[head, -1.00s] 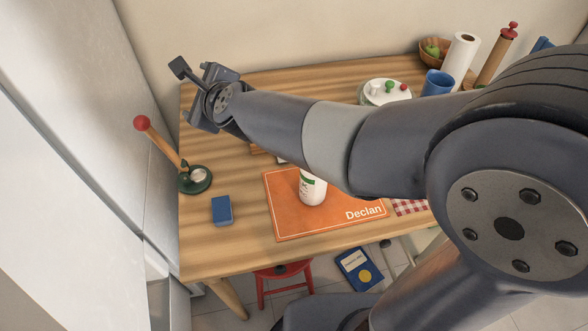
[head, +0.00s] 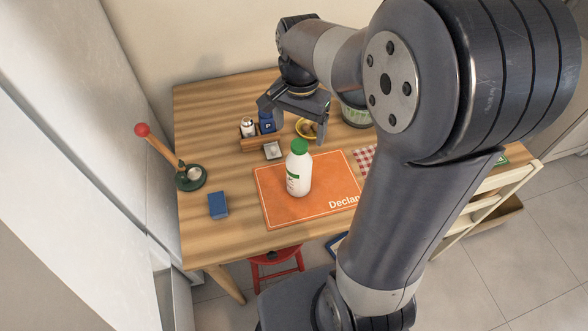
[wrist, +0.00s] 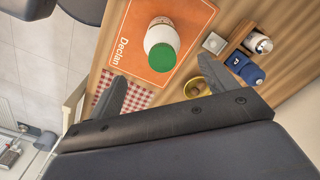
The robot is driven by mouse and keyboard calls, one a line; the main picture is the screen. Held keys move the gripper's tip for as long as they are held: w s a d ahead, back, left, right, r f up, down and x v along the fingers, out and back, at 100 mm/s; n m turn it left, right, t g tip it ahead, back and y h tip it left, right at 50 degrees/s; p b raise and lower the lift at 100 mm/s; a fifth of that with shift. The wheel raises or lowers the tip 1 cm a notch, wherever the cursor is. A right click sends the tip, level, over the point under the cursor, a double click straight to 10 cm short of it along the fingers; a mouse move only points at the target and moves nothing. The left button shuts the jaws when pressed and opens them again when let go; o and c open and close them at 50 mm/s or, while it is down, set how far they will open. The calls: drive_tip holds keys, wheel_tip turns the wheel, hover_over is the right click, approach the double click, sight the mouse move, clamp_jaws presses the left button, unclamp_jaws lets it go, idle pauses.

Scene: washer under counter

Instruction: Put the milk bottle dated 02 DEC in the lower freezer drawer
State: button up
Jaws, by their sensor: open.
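A white milk bottle with a green cap (head: 298,172) stands upright on the orange "Declan" placemat (head: 272,212). In the wrist view the bottle (wrist: 158,38) shows from above, cap toward me; no date can be read on it. My gripper (head: 294,120) is open and empty, above the table behind the bottle and apart from it. In the wrist view the fingers (wrist: 162,76) spread on either side of the cap's direction. A tall pale appliance front (head: 75,140) stands at the left; I cannot make out an open freezer drawer.
A wooden caddy (head: 262,144) with shakers and a yellow bowl (head: 306,128) sit behind the placemat. A blue box (head: 218,205) and a green-based stand with a red-knobbed handle (head: 190,178) are at left. A red stool (head: 277,262) is under the table's front edge.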

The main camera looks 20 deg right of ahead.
sight(299, 143)
drive_tip(key=f, duration=0.9)
drive_tip(key=shift+w+d+f, duration=0.1)
drive_tip(key=shift+w+f, duration=0.1)
drive_tip(key=shift+w, duration=0.05)
clamp_jaws()
idle(0.5)
